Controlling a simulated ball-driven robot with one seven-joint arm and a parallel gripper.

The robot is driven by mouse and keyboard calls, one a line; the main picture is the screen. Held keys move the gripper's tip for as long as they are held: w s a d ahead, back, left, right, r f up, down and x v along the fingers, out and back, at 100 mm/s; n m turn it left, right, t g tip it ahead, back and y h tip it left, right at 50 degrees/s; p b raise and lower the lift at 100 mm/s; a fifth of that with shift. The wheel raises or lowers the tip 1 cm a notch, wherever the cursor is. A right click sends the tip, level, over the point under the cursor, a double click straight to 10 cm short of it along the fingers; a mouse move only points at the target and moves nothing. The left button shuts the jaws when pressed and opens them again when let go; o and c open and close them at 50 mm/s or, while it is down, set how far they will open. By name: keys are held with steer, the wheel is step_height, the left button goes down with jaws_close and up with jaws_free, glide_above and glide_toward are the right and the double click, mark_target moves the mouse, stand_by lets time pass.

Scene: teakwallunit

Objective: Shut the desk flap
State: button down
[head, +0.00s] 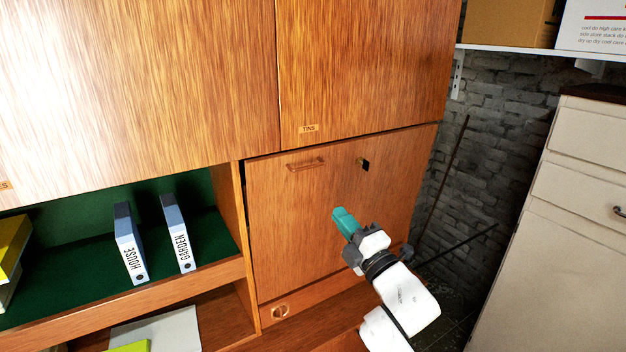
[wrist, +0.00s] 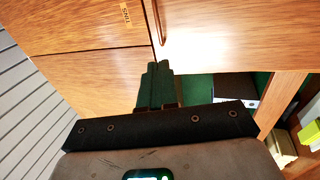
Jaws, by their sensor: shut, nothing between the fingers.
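The desk flap (head: 290,220) is a wood-grain panel standing upright, or nearly so, below the TINS door. It has a bar handle (head: 306,164) and a small lock (head: 362,163) near its top edge. A thin dark gap shows at its upper left edge; I cannot tell whether it sits fully flush. My gripper (head: 341,213), with teal fingers, is shut and empty in front of the flap, right of its middle and below the lock. I cannot tell whether it touches the panel. In the wrist view the closed fingers (wrist: 155,85) point towards the wood fronts, with part of the flap (wrist: 100,80) beside them.
Left of the flap is an open green-lined shelf (head: 80,260) with a HOUSE binder (head: 130,245) and a GARDEN binder (head: 178,235). The TINS door (head: 365,65) above is shut. A pale cabinet (head: 570,220) stands to the right, with a brick wall (head: 495,130) between.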

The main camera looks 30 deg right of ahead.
steer(key=p+x, duration=0.2)
steer(key=x, duration=1.1)
steer(key=shift+w, duration=0.4)
steer(key=shift+r, duration=0.15)
